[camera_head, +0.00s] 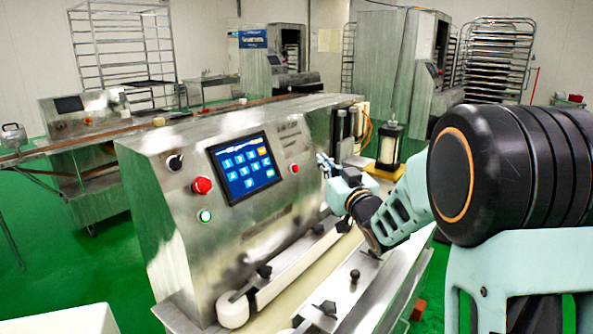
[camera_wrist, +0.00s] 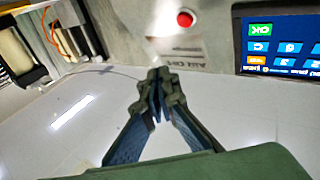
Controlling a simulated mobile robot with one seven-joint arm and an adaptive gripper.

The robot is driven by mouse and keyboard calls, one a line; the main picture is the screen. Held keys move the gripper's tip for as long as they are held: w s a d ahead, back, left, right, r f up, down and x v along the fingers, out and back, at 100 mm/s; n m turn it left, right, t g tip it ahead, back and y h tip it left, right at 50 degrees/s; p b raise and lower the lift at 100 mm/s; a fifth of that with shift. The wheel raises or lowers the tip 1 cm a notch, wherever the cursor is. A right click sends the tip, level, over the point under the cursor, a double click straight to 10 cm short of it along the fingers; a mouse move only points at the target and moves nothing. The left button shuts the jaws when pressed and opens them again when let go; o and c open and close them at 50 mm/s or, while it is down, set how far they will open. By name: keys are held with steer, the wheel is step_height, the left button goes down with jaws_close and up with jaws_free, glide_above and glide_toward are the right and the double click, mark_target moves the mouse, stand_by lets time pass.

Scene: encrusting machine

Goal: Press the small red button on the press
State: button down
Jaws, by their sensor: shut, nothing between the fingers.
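The press (camera_head: 240,130) is a steel machine in the middle of the head view. The small red button (camera_head: 294,168) sits on its sloped front, right of the touch screen. In the wrist view the red button (camera_wrist: 185,19) shows near the top, beyond the fingertips and slightly right of them. My gripper (camera_head: 322,160) is right of the button in the head view. In the wrist view my gripper (camera_wrist: 158,76) has its fingers shut and empty, tips together. The fingertips look apart from the button; the exact gap is hard to judge.
The touch screen (camera_head: 241,168) is lit. A larger red knob (camera_head: 202,185), a green button (camera_head: 205,216) and a black switch (camera_head: 175,162) sit left of it. A conveyor with black knobs (camera_head: 265,271) runs below the panel. A yellow-based unit (camera_head: 389,146) stands behind my arm.

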mark_target(296, 168)
steer(key=w+a+f+b, duration=0.2)
steer(key=w+a, duration=0.1)
steer(key=a, duration=0.1)
steer(key=shift+a+f, duration=0.3)
steer(key=shift+f, duration=0.1)
steer(key=shift+f, duration=0.1)
stand_by(1.2)
steer(key=shift+w+a+f+b, duration=0.1)
steer(key=shift+w+a+b, duration=0.15)
steer(key=shift+b, duration=0.25)
steer(key=shift+w+a+f+b, duration=0.15)
steer(key=shift+a+f+b, duration=0.05)
steer(key=shift+a+b, duration=0.25)
stand_by(0.7)
steer(key=shift+d, duration=0.15)
steer(key=shift+s+d+r, duration=0.3)
steer(key=shift+s+d, duration=0.1)
steer(key=shift+d, duration=0.15)
steer(key=shift+d+r, duration=0.1)
